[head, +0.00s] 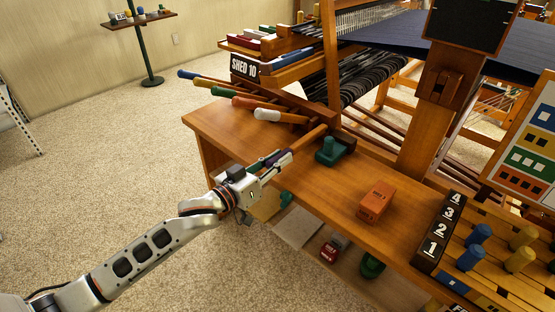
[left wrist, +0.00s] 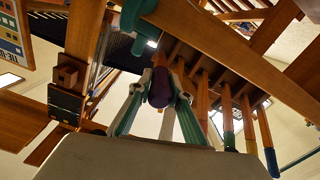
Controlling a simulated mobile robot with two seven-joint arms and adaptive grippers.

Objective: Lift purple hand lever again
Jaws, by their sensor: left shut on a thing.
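The purple hand lever is a wooden rod (head: 309,138) with a purple grip (head: 284,155) at its end, in the same row as the other levers. In the left wrist view the purple grip (left wrist: 160,88) sits between the two green-padded fingers. My left gripper (head: 279,159) is shut on this grip, above the left part of the wooden bench top. The fingers hide part of the grip in the head view. My right gripper is not in view.
Levers with white (head: 267,115), red (head: 245,102), green (head: 222,92) and blue (head: 188,74) grips stand just beyond. A green object (head: 330,151) sits close right of the gripper. An orange block (head: 376,201) lies farther right on the bench (head: 330,190).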

